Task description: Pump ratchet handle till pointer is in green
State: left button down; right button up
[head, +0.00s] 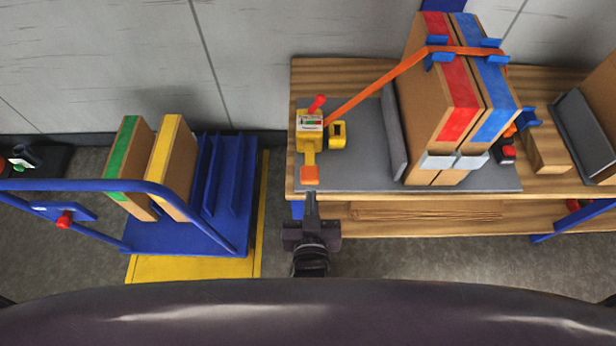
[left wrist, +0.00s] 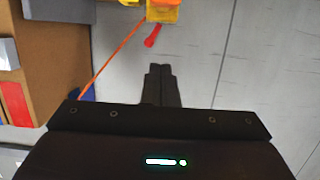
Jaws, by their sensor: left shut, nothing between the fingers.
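The yellow ratchet (head: 310,135) is at the left end of the wooden bench. Its small gauge (head: 310,121) has a white face with red and green; the pointer is too small to read. The ratchet handle (head: 309,172) has an orange end and extends toward me. A red lever (head: 317,103) stands at the back. My left gripper (head: 311,196) is shut and empty, its tips just in front of the orange end; I cannot tell if they touch. In the left wrist view, the shut fingers (left wrist: 161,70) point toward the ratchet (left wrist: 163,12) and red lever (left wrist: 152,37). My right gripper is not in view.
An orange strap (head: 385,80) runs from the ratchet over two upright cartons (head: 430,105) on a grey mat (head: 362,160). A yellow block (head: 337,134) sits right of the ratchet. A blue cart (head: 190,235) with two cartons stands left. Floor shows between cart and bench.

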pick_arm(q)
send_over(311, 181)
notch_tip(311, 181, down, 2)
jog(key=shift+w+f, duration=0.15)
jog(key=shift+f, duration=0.05)
notch_tip(311, 181, down, 3)
jog(key=shift+r, duration=0.1)
jog(key=shift+s+f, duration=0.2)
jog(key=shift+f, duration=0.45)
jog(key=shift+f, duration=0.1)
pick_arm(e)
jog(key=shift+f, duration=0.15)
